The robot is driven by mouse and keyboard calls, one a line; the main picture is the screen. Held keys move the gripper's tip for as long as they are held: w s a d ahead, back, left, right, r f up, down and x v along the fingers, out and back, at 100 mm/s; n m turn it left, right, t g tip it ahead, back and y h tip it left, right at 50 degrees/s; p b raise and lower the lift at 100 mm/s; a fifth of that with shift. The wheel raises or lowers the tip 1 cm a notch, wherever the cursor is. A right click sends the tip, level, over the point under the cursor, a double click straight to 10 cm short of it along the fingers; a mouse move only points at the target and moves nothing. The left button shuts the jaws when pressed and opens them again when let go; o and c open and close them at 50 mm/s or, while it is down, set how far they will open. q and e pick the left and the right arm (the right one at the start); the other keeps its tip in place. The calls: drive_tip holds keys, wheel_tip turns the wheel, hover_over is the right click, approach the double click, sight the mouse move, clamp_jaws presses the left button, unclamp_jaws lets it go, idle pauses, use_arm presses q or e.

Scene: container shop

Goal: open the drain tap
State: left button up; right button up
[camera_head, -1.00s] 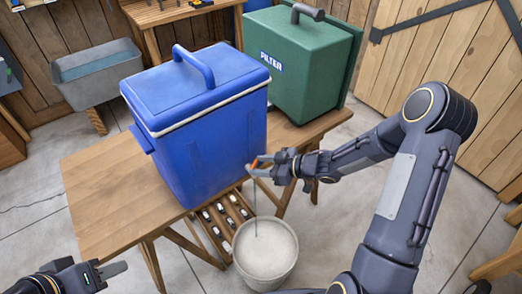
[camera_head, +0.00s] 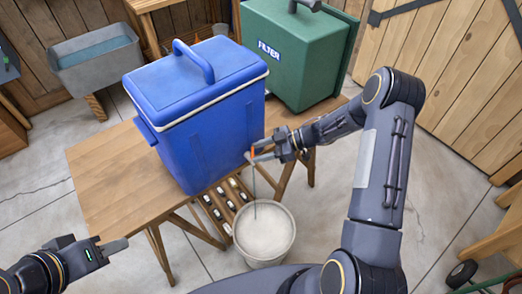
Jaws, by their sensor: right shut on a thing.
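The blue cooler box (camera_head: 205,125), with lid and handle, stands on the wooden table. A small orange tap lever (camera_head: 251,154) shows at its right lower edge; the tap body is mostly hidden. My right gripper (camera_head: 256,154) is shut on the tap lever. A thin dark line (camera_head: 254,190), like a stream or tube, hangs from the tap into a pale bucket (camera_head: 281,251) on the floor. My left gripper (camera_head: 112,247) is at the lower left, in front of the table and away from the cooler; its finger gap is not clear.
The wooden table (camera_head: 105,180) is bare left of the cooler. A green box labelled FILTER (camera_head: 305,75) stands on its far right. A rack with several small items (camera_head: 222,205) sits below. A grey tub of water (camera_head: 98,65) is at the back left. Wooden doors (camera_head: 455,95) close the right.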

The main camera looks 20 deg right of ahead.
drive_tip(key=o, duration=1)
drive_tip(key=shift+t, duration=0.3)
